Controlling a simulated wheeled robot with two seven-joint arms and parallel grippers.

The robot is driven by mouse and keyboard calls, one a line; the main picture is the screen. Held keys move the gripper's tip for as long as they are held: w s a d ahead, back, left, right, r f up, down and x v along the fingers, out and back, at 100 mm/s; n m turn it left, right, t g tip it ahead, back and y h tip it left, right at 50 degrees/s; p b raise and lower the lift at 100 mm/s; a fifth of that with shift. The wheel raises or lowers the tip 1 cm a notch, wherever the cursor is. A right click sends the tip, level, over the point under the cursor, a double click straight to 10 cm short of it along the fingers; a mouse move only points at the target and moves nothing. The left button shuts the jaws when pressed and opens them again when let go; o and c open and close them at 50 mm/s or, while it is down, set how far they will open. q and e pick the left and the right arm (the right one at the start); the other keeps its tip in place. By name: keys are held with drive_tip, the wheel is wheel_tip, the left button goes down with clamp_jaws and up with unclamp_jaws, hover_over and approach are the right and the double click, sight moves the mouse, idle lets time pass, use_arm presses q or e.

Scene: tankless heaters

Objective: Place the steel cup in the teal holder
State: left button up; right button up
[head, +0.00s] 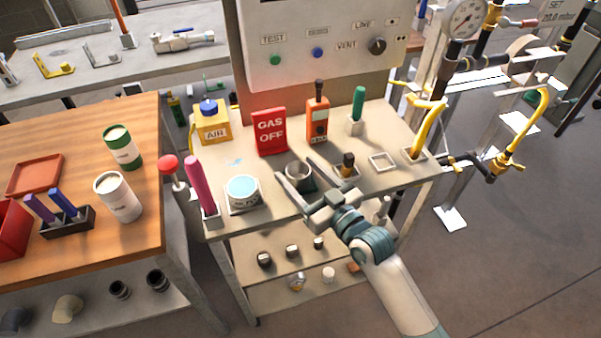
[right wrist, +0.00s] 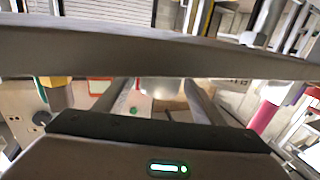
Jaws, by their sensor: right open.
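In the right wrist view a shiny rounded surface, likely the cup (right wrist: 161,90), shows between the two fingers (right wrist: 158,98). My left gripper is not in view.
A red GAS OFF sign (head: 270,132), an orange handheld device (head: 317,118) and a yellow AIR container (head: 211,125) stand behind. A magenta stick (head: 200,187) stands left. An empty square frame (head: 383,162) lies right. A wooden table (head: 150,230) is at left.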

drive_tip(key=shift+r, duration=0.15)
drive_tip(key=shift+s+d, duration=0.15)
drive_tip(key=shift+s, duration=0.1)
use_arm(q)
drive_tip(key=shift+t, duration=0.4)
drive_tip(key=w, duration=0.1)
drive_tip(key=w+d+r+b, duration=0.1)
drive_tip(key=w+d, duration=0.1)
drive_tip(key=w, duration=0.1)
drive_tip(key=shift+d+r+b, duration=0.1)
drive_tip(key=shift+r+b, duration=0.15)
drive_tip(key=shift+b, duration=0.15)
use_arm(e)
drive_tip(key=v, duration=1.1)
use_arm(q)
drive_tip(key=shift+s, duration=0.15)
use_arm(e)
drive_tip(key=shift+s+d, duration=0.1)
drive_tip(key=shift+s, duration=0.05)
